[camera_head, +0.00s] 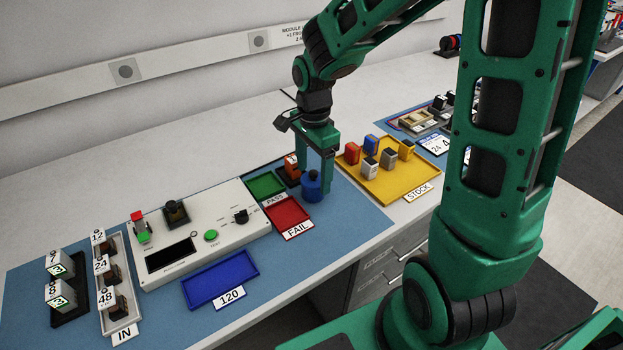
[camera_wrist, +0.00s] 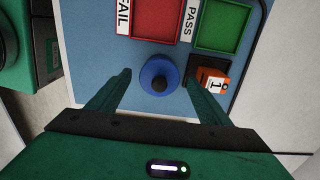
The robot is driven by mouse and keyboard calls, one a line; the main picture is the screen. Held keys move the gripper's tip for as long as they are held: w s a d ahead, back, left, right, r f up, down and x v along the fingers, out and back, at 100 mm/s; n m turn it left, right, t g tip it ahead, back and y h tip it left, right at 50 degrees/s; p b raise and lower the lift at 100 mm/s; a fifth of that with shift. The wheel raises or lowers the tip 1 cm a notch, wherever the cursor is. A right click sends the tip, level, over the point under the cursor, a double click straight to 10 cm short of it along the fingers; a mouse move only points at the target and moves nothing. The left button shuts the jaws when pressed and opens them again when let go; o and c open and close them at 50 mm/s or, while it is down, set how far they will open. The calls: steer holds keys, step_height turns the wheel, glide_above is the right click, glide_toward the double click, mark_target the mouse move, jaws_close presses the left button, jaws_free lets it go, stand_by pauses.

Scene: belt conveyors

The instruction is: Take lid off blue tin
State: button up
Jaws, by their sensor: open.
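The blue tin (camera_head: 312,189) stands upright on the blue mat, just right of the green and red trays. Its round lid with a dark knob shows from above in the wrist view (camera_wrist: 159,76). My gripper (camera_head: 318,178) points down over the tin. In the wrist view my gripper (camera_wrist: 160,78) is open, with one finger on each side of the tin and a visible gap on both sides. I cannot tell the exact height of the fingertips against the lid.
An orange block marked 1 (camera_wrist: 212,76) sits in a dark holder close beside the right finger. The red FAIL tray (camera_head: 287,213) and green PASS tray (camera_head: 266,184) lie near the tin. The yellow STOCK tray (camera_head: 402,187) with several blocks is to the right.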

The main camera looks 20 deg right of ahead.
steer(key=shift+c, duration=0.6)
steer(key=c, duration=1)
